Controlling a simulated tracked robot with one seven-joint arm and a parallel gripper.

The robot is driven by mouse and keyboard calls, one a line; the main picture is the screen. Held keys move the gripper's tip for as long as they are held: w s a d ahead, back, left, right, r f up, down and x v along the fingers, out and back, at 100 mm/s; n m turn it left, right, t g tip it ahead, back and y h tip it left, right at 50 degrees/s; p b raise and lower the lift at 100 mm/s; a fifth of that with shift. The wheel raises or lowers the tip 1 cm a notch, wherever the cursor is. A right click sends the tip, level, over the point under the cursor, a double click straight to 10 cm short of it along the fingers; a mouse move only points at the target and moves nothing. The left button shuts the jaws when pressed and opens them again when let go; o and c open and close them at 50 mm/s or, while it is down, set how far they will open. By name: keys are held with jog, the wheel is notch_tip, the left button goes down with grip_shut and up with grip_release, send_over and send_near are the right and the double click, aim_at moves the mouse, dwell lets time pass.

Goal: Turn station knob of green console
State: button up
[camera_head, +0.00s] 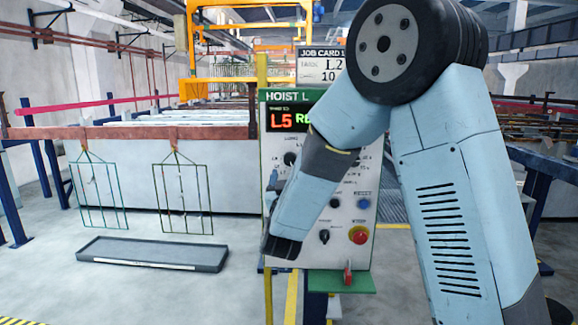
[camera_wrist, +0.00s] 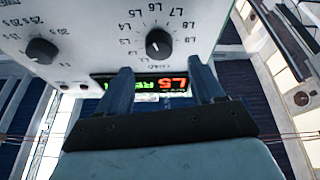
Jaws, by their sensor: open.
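The green console (camera_head: 318,283) is a white panel with a green "HOIST L" header and a green lower ledge. Its display (camera_head: 288,120) reads L5 in red beside partly hidden green letters. The station knob (camera_wrist: 158,43) is black, ringed by L-numbered labels in the wrist view. In the head view a black knob (camera_head: 290,158) shows below the display, beside my arm. My gripper (camera_wrist: 163,82) is open and empty in the wrist view. Its fingers appear below the station knob, one to each side, with the display (camera_wrist: 172,83) between them. I cannot see any contact.
Another black knob (camera_wrist: 42,50) is on the panel. A red button (camera_head: 358,235), a blue button (camera_head: 363,203) and a black selector (camera_head: 323,236) are lower down. Two wire racks (camera_head: 182,195) hang at left above a grey tray (camera_head: 152,253). My arm covers part of the console.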

aim_at(290, 160)
jog(key=shift+x, duration=2.75)
